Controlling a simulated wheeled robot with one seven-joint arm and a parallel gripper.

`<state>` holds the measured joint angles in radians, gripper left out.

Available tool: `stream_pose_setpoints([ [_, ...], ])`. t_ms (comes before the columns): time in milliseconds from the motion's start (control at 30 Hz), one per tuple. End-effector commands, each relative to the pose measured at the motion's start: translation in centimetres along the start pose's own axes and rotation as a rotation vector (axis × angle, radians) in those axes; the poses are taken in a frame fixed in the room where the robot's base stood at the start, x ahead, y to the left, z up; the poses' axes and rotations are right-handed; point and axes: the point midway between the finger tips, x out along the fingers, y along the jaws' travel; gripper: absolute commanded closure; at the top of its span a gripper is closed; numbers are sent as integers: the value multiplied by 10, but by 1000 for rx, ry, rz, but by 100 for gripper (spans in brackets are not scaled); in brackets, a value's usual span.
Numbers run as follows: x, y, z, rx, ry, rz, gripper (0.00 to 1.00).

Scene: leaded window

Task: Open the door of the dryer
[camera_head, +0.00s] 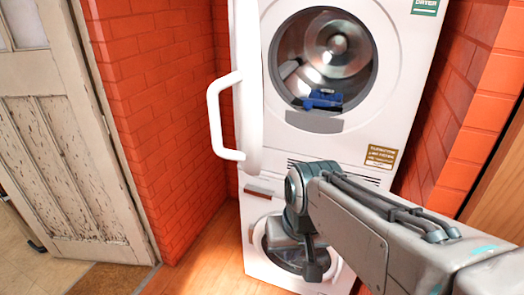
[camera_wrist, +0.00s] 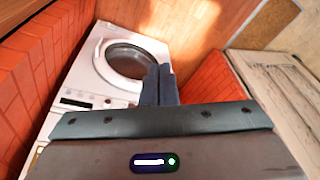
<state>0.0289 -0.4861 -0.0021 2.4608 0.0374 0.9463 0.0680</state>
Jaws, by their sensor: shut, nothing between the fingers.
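The white dryer (camera_head: 395,100) is the upper of two stacked machines in the head view. Its door (camera_head: 248,100) stands swung out at the left, seen nearly edge-on, with a white bar handle (camera_head: 216,120) on it. The round drum opening (camera_head: 322,58) faces me and shows blue and grey items inside. My gripper (camera_head: 313,270) is low in the head view, in front of the lower machine and apart from the dryer door. In the wrist view my gripper (camera_wrist: 158,70) has its two dark fingers together, with nothing between them.
A white washing machine (camera_head: 258,215) stands below; its round door (camera_wrist: 130,60) shows in the wrist view. Red brick walls (camera_head: 165,110) flank the machines. A weathered white door (camera_head: 60,150) is at the left. Wooden floor (camera_head: 205,255) lies clear left of the machines.

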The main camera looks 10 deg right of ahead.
Motion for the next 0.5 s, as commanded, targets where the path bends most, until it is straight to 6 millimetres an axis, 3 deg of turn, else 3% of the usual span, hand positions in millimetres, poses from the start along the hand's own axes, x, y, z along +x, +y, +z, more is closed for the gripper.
stream_pose_setpoints([
  [267, -60, 17, -79, 794, -276, -179, 100],
  [400, -97, 38, -126, 1177, -460, -296, 100],
  [500, -120, 57, -151, 1368, -580, -365, 100],
])
